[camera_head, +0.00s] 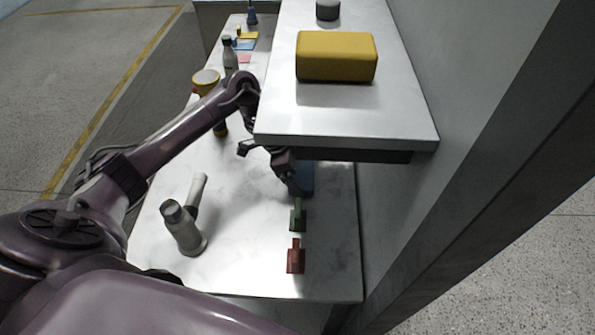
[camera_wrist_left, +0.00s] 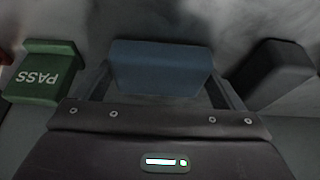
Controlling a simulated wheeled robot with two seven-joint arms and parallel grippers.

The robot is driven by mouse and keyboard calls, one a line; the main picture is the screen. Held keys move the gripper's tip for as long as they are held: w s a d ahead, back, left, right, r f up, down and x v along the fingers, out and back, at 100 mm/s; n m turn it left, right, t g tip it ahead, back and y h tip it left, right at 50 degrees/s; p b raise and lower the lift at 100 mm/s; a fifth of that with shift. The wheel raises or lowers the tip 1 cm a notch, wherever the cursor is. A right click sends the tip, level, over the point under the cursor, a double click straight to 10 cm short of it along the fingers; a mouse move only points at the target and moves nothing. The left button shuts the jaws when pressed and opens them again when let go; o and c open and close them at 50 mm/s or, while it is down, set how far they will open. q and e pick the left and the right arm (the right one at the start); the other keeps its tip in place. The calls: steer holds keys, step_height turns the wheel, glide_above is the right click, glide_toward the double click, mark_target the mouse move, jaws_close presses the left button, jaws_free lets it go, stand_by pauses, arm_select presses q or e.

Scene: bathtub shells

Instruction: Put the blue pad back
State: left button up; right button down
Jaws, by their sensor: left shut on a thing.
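The blue pad (camera_wrist_left: 162,68) sits between the two fingers of my left gripper (camera_wrist_left: 162,88) in the left wrist view, and the gripper is shut on it. In the head view the blue pad (camera_head: 307,178) shows partly behind my left gripper (camera_head: 299,187), below the front edge of the raised shelf. I cannot tell whether the pad touches the table. My right gripper is not in view.
The raised shelf (camera_head: 350,118) with a yellow block (camera_head: 337,57) overhangs the table beside my arm. A green stamp (camera_head: 298,217) and a red stamp (camera_head: 296,259) stand close in front. A dark block (camera_wrist_left: 276,74) is beside the gripper.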

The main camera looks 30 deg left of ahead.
arm_select(q)
steer(key=o, duration=0.7)
steer(key=p+v, duration=0.1)
steer(key=v, duration=1.1)
steer(key=shift+d+r+p, duration=0.1)
steer(key=shift+p, duration=0.25)
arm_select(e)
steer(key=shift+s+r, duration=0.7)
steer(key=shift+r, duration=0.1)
